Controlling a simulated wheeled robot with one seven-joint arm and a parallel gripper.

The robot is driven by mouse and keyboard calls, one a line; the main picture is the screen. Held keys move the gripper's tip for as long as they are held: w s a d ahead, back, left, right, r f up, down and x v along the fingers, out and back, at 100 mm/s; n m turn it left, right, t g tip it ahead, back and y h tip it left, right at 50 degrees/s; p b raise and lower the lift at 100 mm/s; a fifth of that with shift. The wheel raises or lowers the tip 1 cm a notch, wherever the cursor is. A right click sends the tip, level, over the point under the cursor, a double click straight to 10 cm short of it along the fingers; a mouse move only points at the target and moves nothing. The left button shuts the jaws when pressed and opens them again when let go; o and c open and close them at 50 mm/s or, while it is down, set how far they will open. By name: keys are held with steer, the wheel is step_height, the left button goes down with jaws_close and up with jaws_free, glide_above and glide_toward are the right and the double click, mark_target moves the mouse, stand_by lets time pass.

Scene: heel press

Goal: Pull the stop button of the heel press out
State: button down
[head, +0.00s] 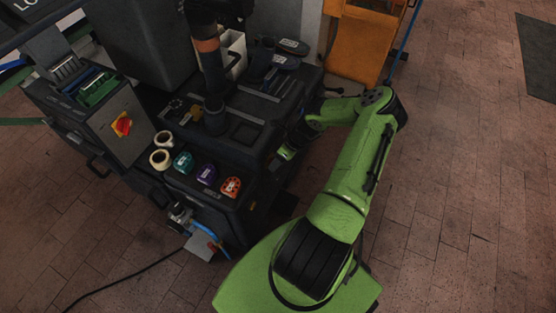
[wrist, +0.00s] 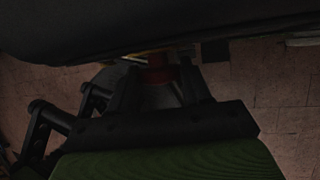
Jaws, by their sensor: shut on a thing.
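The heel press (head: 236,212) is the dark machine in the middle of the head view. My green arm reaches its right side, and the fingertips are hidden there in the head view. In the dark wrist view, the red stop button (wrist: 159,75) shows between the two black fingers of my gripper (wrist: 160,88). A bit of yellow shows behind the button. My gripper is shut on the button, just under a dark overhanging edge of the press. How far out the button sits cannot be told.
Several tape rolls, such as the orange one (head: 231,187), lie on the press's front ledge. A grey box with a red and yellow switch (head: 122,124) is on the left. An orange cabinet (head: 362,45) stands behind. The brick floor (head: 455,170) to the right is clear.

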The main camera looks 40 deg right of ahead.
steer(key=shift+s+d+p, duration=0.25)
steer(key=shift+s+p, duration=0.35)
steer(key=shift+p, duration=0.25)
steer(key=shift+c, duration=2.4)
jaws_free()
steer(key=p+v, duration=0.4)
steer(key=v, duration=1.1)
steer(key=shift+d+r, duration=0.15)
steer(key=shift+r, duration=0.2)
